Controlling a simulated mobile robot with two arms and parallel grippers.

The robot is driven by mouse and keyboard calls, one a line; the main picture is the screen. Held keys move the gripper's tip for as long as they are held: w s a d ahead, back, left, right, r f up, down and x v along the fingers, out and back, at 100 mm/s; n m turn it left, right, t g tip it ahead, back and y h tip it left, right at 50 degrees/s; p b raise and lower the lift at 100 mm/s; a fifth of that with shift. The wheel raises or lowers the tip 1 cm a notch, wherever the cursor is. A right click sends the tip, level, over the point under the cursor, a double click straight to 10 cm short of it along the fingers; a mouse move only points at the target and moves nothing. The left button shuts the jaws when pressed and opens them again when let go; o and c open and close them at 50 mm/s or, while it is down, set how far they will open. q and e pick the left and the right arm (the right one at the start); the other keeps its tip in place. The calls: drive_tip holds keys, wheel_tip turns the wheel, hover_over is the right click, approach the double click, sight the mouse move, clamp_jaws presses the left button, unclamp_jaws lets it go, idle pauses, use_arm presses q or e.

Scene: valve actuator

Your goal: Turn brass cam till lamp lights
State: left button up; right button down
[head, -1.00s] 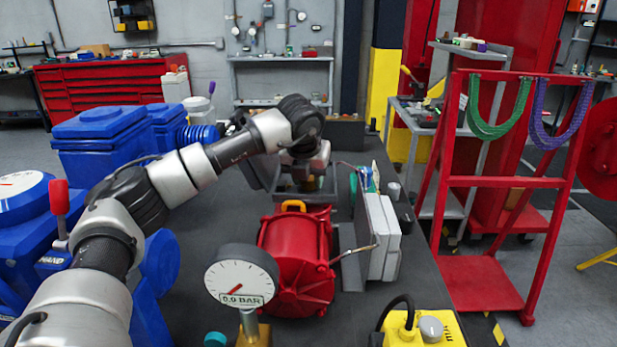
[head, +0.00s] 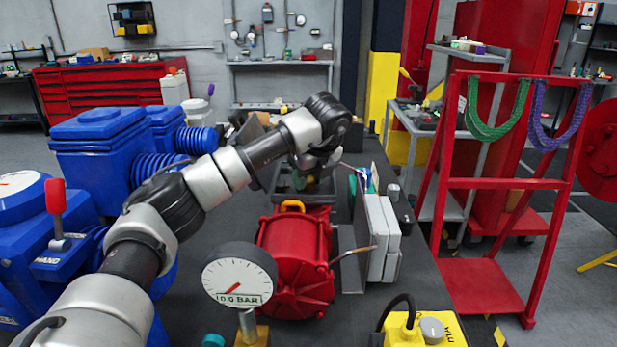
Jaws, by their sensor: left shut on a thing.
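The grey open-topped housing (head: 289,197) stands behind the red actuator body (head: 295,250). A small brass-coloured part, which looks like the brass cam (head: 311,186), shows only partly inside it. My left gripper (head: 316,168) reaches down into the housing from above, shut on what looks like the cam. The wrist and fingers hide most of the contact. I cannot make out a lit lamp. My right gripper is out of view.
A pressure gauge (head: 239,275) stands in front of the red body. Grey boxes (head: 380,238) stand to its right and a yellow box (head: 425,327) is at the front. Blue machinery (head: 100,145) fills the left. A red rack (head: 500,183) stands at right.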

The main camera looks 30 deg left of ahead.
use_arm(q)
drive_tip(key=shift+r+n+g, duration=0.1)
drive_tip(key=shift+n+g, duration=0.2)
drive_tip(key=shift+n, duration=0.7)
drive_tip(key=o, duration=0.8)
drive_tip(key=shift+o, duration=0.6)
drive_tip(key=shift+w, duration=0.15)
drive_tip(key=shift+f, duration=0.2)
